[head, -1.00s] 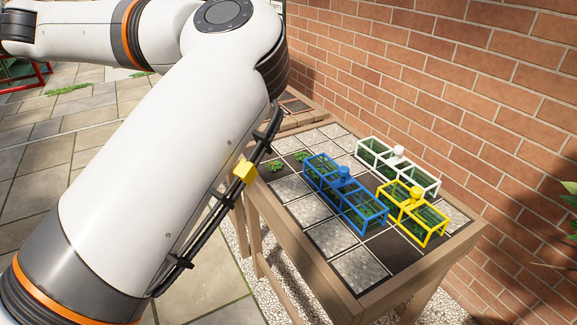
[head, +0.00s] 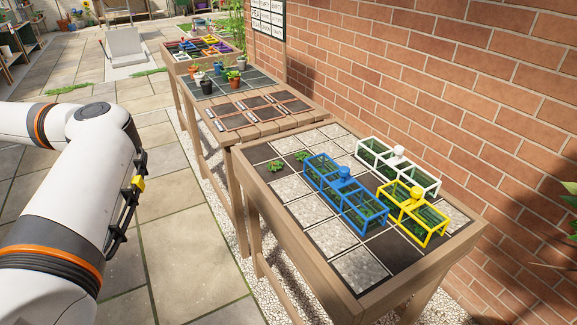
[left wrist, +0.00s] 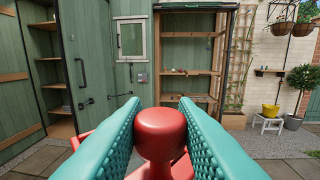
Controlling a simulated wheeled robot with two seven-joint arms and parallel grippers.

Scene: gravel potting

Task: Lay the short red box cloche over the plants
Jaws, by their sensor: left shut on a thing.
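My left gripper (left wrist: 160,108) is shut on the round red knob of the red cloche (left wrist: 162,138) in the left wrist view. The knob is between the two teal fingers, and only parts of the red frame show below it. The cloche and gripper are out of the head view, where only my left arm shows at the left. Two small green plants (head: 277,166) (head: 301,156) stand uncovered on dark squares at the left end of the near wooden bed (head: 322,285). My right gripper is in neither view.
A blue cloche (head: 345,190), a white cloche (head: 398,165) and a yellow cloche (head: 413,212) stand on the near bed, beside the brick wall (head: 450,90). Another table (head: 262,112) with frames and pots adjoins it. Open paving (head: 175,235) lies left of the bed.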

